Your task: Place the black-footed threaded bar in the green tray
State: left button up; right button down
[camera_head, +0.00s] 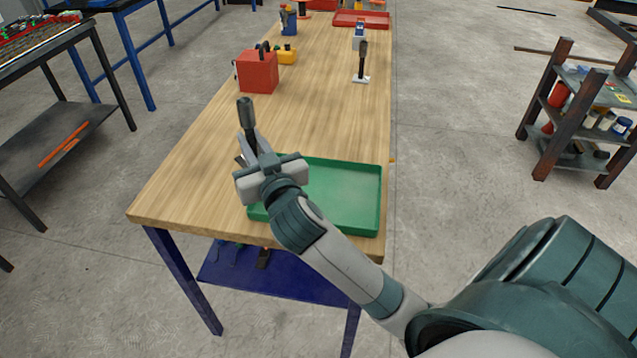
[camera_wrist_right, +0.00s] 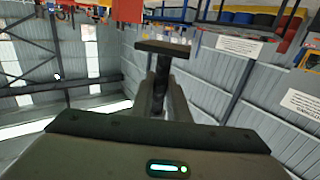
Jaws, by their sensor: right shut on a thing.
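My right gripper (camera_head: 250,150) is shut on a dark bar (camera_head: 246,113), the black-footed threaded bar. It holds the bar roughly upright above the table, at the left edge of the green tray in the picture. The bar's thick dark upper end sticks up past the fingers. In the right wrist view the bar (camera_wrist_right: 163,88) stands between the fingers, with a flat dark foot (camera_wrist_right: 163,48) across it. The green tray (camera_head: 372,215) lies at the near end of the table and looks empty where visible. My right arm hides its front left part. My left gripper is out of view.
The wooden table (camera_head: 190,165) has free room left of the tray. Further back stand a similar bar on a white foot (camera_head: 362,65), a red box (camera_head: 258,72), a yellow object (camera_head: 287,55) and a red tray (camera_head: 360,20). A shelf rack (camera_head: 545,110) stands off to the right.

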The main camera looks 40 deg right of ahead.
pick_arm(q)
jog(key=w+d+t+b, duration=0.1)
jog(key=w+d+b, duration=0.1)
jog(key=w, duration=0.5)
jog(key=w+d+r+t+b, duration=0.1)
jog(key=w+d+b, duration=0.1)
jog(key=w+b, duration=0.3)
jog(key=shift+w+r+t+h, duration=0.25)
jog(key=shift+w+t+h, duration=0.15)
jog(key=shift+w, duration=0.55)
pick_arm(e)
jog(key=w+d+f+m+g+h, duration=0.1)
jog(key=d+h, duration=0.3)
jog(key=d, duration=0.5)
jog(key=w+d+f+m+g+h, duration=0.2)
jog(key=w+d+m+g+h, duration=0.1)
jog(key=d, duration=0.7)
jog(key=shift+w+m+h, duration=0.4)
jog(key=shift+w+m, duration=0.2)
jog(key=shift+m, duration=0.2)
jog(key=shift+a, duration=0.15)
